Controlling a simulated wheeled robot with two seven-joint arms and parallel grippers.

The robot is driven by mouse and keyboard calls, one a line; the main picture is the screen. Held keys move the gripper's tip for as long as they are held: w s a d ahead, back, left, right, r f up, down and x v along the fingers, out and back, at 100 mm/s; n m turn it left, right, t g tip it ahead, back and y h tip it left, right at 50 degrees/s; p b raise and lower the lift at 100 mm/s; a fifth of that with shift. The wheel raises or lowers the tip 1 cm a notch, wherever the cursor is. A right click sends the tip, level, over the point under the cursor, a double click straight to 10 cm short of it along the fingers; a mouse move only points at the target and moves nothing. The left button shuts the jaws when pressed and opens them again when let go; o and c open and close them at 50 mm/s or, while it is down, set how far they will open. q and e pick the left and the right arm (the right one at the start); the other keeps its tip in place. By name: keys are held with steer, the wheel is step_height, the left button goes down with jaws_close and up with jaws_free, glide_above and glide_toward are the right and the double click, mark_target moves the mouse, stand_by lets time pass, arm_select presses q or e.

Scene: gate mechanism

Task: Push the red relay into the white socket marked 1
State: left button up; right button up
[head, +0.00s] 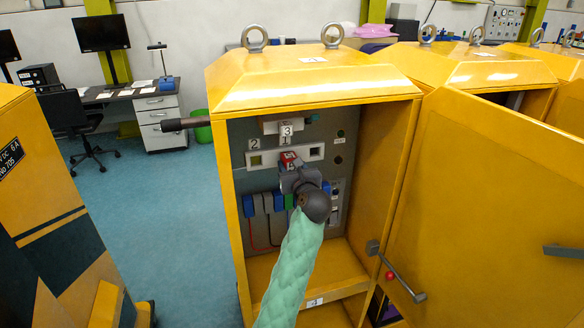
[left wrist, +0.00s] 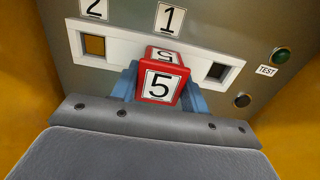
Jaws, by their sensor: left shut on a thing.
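The red relay (head: 289,157) has white labels with a 5, seen in the left wrist view (left wrist: 159,86). My left gripper (head: 291,170) is shut on it, with blue-grey fingers on both sides in the left wrist view (left wrist: 160,96). The relay is at the middle of the white socket strip (left wrist: 120,44), just below the mark 1 (left wrist: 170,19). It hides the socket there, and I cannot tell whether it touches or has entered it. The strip also shows in the head view (head: 271,156). My right gripper is not in view.
The strip's left opening (left wrist: 94,45), under mark 2 (left wrist: 95,8), is amber inside; its right opening (left wrist: 217,71) is dark. The yellow cabinet's walls (head: 397,150) enclose the panel. Blue and grey blocks (head: 262,203) sit below. An open yellow door (head: 480,190) stands right.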

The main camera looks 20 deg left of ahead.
arm_select(q)
steer(key=shift+w+a, duration=0.2)
steer(key=shift+w, duration=0.1)
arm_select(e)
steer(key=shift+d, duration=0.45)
arm_select(q)
steer(key=shift+a+r, duration=0.1)
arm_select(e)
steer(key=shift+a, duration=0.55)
